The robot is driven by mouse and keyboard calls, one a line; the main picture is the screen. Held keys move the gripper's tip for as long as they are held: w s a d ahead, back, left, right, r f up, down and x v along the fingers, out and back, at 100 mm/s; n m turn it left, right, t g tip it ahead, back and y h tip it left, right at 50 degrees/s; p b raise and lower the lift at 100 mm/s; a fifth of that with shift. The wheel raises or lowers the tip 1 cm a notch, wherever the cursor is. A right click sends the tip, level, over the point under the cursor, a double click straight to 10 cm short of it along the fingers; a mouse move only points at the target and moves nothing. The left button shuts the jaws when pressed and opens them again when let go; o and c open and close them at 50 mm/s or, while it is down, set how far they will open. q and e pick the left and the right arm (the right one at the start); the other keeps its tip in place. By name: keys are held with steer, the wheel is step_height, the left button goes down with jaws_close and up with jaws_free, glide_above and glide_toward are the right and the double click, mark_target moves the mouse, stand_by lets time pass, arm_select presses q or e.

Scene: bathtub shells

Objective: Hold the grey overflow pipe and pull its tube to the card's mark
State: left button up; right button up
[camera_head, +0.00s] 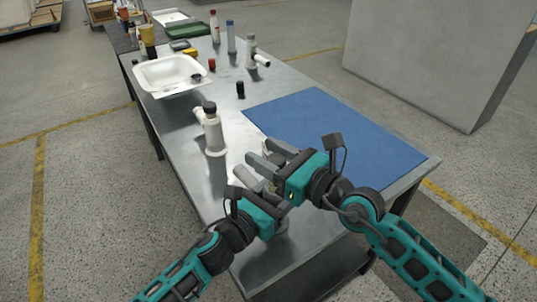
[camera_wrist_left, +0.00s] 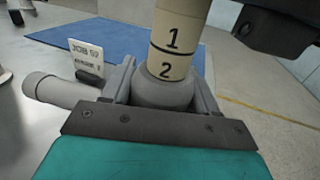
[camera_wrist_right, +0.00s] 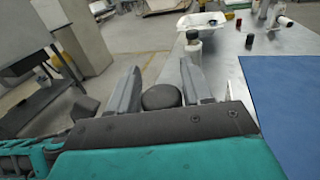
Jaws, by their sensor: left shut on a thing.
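The grey overflow pipe (camera_wrist_left: 163,92) stands upright, with its side spout (camera_wrist_left: 55,88) pointing left in the left wrist view. My left gripper (camera_head: 254,181) is shut on its grey body. A cream tube (camera_wrist_left: 178,35) with marks 1 and 2 rises from the pipe; its top is out of that view. A small white card (camera_wrist_left: 88,58) with print too small to read stands in a dark holder behind the spout. My right gripper (camera_head: 259,151) is above the left one, with a dark round cap (camera_wrist_right: 161,97) between its fingers. I cannot tell whether the fingers press on it.
A blue mat (camera_head: 335,128) covers the right part of the metal table (camera_head: 180,115). A pale bottle-like pipe (camera_head: 214,135) with a dark cap stands left of my grippers. A white basin (camera_head: 168,73) and several small fittings lie farther back. A grey block (camera_head: 430,60) stands beyond.

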steer(key=shift+o, duration=1.2)
steer(key=v, duration=1.2)
arm_select(q)
steer(key=o, duration=1.2)
